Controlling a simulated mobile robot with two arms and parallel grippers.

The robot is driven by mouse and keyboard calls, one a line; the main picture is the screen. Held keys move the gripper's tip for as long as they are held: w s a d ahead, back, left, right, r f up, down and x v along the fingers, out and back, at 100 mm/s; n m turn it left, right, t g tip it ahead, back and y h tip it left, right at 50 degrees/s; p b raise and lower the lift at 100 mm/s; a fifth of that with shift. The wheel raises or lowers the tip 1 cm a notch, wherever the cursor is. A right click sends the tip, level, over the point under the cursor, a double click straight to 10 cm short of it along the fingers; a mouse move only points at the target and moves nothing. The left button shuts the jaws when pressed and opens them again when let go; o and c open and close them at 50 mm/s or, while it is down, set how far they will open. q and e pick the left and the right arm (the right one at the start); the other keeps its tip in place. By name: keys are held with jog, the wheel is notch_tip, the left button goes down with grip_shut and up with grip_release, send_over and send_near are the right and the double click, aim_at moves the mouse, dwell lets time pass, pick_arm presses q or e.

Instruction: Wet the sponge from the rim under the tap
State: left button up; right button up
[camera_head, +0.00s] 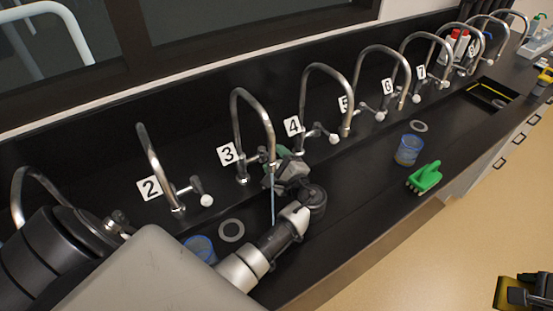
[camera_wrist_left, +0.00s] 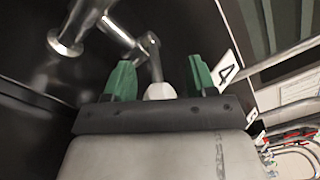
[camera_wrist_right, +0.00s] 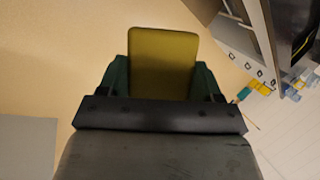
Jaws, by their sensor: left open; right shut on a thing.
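Tap 3 (camera_head: 237,115) is a curved steel tap, and a thin bluish stream of water (camera_head: 273,205) falls from its spout. My left gripper (camera_head: 277,156) is at the tap's handle, which it partly hides in the head view. In the left wrist view its green fingers are open, either side of the handle's white knob (camera_wrist_left: 160,91). The yellow sponge (camera_wrist_right: 163,62) is held between the fingers of my right gripper (camera_wrist_right: 162,80), away from the taps. In the head view the sponge (camera_head: 502,293) shows at the lower right, over the floor.
Several numbered taps line the black counter. A blue cup (camera_head: 201,247) and grey ring (camera_head: 231,230) are near tap 2. Another blue cup (camera_head: 408,150), a grey ring (camera_head: 419,126) and a green brush (camera_head: 425,177) are farther right. Drawers line the counter front.

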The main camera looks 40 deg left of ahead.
pick_arm(q)
grip_shut()
jog(key=shift+s+r+m+t+h+p, duration=0.1)
jog(key=shift+s+m+t+h+p, duration=0.4)
jog(key=shift+t, duration=0.3)
pick_arm(e)
jog(key=shift+r, duration=0.5)
pick_arm(q)
jog(key=shift+a+m+t, duration=0.1)
jog(key=shift+m+t, duration=0.3)
pick_arm(e)
jog(key=shift+r, duration=0.1)
pick_arm(q)
jog(key=shift+w, duration=0.1)
jog(key=shift+c, duration=2)
grip_release()
jog(key=o, duration=0.4)
